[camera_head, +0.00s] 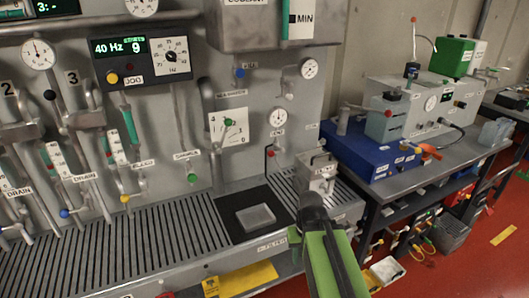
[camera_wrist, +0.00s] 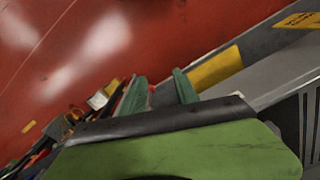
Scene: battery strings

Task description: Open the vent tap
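Small taps on the grey panel in the head view include a blue-knobbed one (camera_head: 239,73) under the coolant tank (camera_head: 262,30), a green-knobbed one (camera_head: 192,178) low in the middle, and a red-knobbed one (camera_head: 270,154) beside a small gauge. My gripper shows in the wrist view (camera_wrist: 160,85) as two green fingers standing apart with nothing between them. It points toward the red floor and bench edge. In the head view my green arm rises at the lower middle, apart from the taps.
A slotted drain bench (camera_head: 110,235) runs below the panel, with a clear tray (camera_head: 256,216) on a black mat. A blue box (camera_head: 370,150) stands on the side table at right. Red floor (camera_head: 470,260) is open at lower right.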

